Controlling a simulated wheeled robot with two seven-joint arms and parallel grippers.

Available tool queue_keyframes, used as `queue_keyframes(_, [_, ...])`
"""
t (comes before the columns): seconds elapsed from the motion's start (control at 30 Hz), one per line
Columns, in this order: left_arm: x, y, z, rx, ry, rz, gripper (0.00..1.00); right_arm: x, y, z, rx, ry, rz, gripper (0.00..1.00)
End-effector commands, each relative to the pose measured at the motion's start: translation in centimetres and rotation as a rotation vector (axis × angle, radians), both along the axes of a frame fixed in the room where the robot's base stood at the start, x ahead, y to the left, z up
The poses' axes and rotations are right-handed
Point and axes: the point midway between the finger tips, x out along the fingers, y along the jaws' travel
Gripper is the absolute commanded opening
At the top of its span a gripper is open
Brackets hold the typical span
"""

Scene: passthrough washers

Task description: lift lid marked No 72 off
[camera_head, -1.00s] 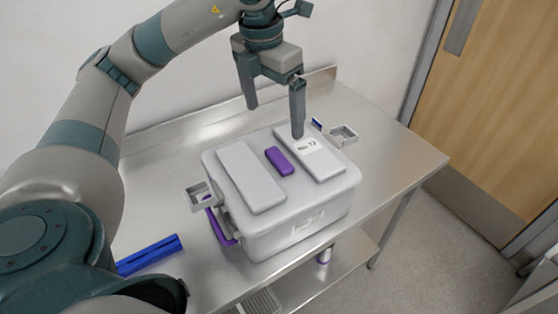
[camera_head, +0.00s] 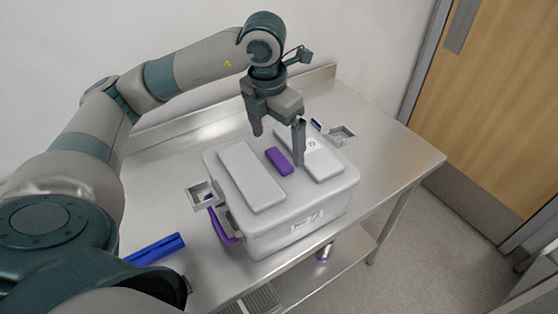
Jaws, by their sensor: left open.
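The lid marked No 72 (camera_head: 322,165) is a pale grey slab at the right on top of a white box (camera_head: 275,238). Its label is partly hidden behind a finger. My left gripper (camera_head: 277,150) is open above the box top, one finger in front of the lid's left side and the other farther left. I cannot tell whether the finger touches the lid. A purple block (camera_head: 279,161) sits between this lid and a second grey lid (camera_head: 251,176) on the left. My right gripper is not in view.
The box stands on a steel table (camera_head: 394,166). Small grey trays stand at its left (camera_head: 200,195) and back right (camera_head: 342,135). A blue bar (camera_head: 156,249) lies at the front left, and a purple handle (camera_head: 222,227) hangs on the box's left side. The table's right end is clear.

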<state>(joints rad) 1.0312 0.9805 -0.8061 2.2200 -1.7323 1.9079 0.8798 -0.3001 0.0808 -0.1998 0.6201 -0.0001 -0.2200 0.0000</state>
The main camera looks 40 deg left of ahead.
Motion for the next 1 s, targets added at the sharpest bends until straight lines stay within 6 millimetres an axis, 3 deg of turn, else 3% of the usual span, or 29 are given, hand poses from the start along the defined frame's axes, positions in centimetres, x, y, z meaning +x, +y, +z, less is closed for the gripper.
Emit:
queue_keyframes(0.27, [0.1, 0.0, -0.4, 0.0, 0.002, 0.001, 0.94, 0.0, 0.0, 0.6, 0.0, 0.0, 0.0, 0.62])
queue_keyframes(0.7, [0.8, 0.1, -4.7, -0.001, 0.003, 0.001, 0.94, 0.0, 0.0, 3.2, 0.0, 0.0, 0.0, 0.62])
queue_keyframes(1.0, [0.9, 0.1, -5.1, 0.0, -0.001, 0.001, 0.94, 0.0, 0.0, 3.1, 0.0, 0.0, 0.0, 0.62])
